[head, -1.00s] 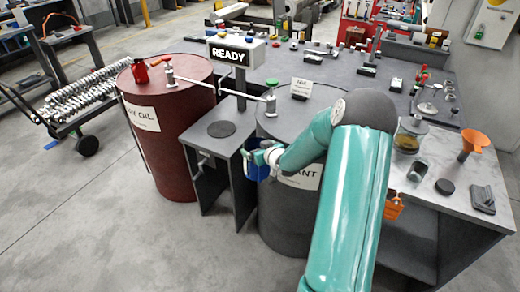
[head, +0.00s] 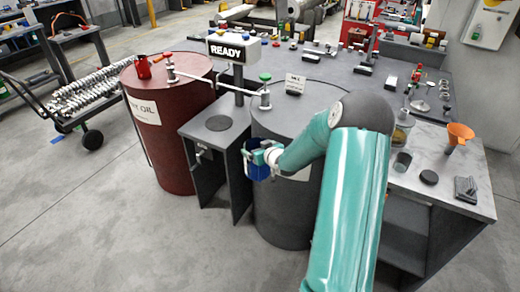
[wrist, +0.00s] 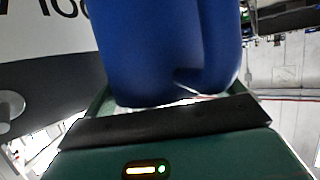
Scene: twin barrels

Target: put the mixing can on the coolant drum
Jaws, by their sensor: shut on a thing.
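The mixing can is a dark blue can (head: 257,166), held in my gripper (head: 264,155) in front of the drums. In the wrist view the blue can (wrist: 160,45) fills the upper middle, with its handle at the right, above my gripper's dark edge (wrist: 165,122). The coolant drum (head: 282,215) is the dark grey barrel; my arm and gripper cover part of its label and side. The can is below the level of the drum's top, in front of its left side. I cannot tell whether it touches the drum.
A red oil drum (head: 165,145) stands at left with a red can (head: 143,67) on top. Between the drums is a grey stand (head: 228,150) with a dark round pad (head: 219,123). A READY sign (head: 229,51) and valve pipes rise behind. A bench (head: 450,185) with an orange funnel stands right.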

